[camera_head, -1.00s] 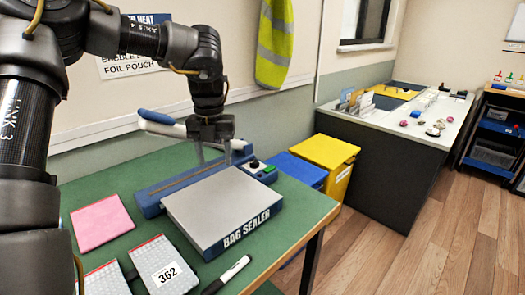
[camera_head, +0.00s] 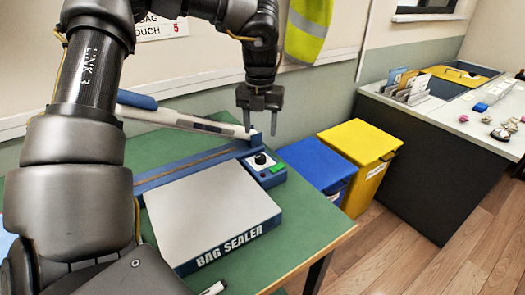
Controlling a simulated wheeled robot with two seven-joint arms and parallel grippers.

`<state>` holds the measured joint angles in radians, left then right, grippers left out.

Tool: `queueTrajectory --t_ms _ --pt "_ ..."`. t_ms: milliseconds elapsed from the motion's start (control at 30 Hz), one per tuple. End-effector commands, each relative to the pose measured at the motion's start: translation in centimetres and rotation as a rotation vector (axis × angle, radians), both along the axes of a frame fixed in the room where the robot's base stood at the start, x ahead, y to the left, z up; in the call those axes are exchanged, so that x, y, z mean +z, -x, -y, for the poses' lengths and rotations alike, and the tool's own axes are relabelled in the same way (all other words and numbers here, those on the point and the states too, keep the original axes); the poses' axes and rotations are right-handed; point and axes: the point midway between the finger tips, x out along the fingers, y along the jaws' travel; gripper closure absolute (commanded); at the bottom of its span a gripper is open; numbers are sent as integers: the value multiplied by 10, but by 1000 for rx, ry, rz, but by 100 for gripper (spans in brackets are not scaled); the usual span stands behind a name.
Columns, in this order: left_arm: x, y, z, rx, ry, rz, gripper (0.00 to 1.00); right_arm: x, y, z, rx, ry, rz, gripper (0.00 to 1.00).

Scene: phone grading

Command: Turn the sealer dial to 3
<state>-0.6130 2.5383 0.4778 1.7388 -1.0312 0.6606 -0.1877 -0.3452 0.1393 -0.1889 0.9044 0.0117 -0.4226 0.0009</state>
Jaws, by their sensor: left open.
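The bag sealer (camera_head: 205,208) lies on the green table, with a flat grey top and "BAG SEALER" on its front edge. Its dial (camera_head: 260,158) is a small black knob with a white mark, on the blue control box at the sealer's right end beside a green button (camera_head: 278,168). The number the dial points to is too small to read. The sealer's arm (camera_head: 185,118) with a blue handle is raised. My left gripper (camera_head: 260,130) is open, pointing down, just above the dial and apart from it. My right gripper is not in view.
A blue bin (camera_head: 312,165) and a yellow bin (camera_head: 362,145) stand right of the green table (camera_head: 310,222). A dark-sided counter (camera_head: 425,150) with small items is farther right. A marker (camera_head: 213,288) lies near the table's front.

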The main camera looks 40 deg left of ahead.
Motion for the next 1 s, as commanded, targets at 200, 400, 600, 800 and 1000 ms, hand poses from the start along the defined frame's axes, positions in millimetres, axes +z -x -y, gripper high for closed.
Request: queueTrajectory --t_ms 200,400,600,800,1000 --pt "-43 1 0 0 3 -4 48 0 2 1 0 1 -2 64" --pt "-74 1 0 0 3 -3 48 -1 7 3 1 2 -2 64" --pt "-88 0 0 0 1 0 48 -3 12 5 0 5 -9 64" --pt "-90 0 0 0 0 1 48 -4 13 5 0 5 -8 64" --pt "-90 0 0 0 1 0 61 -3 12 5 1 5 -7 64"
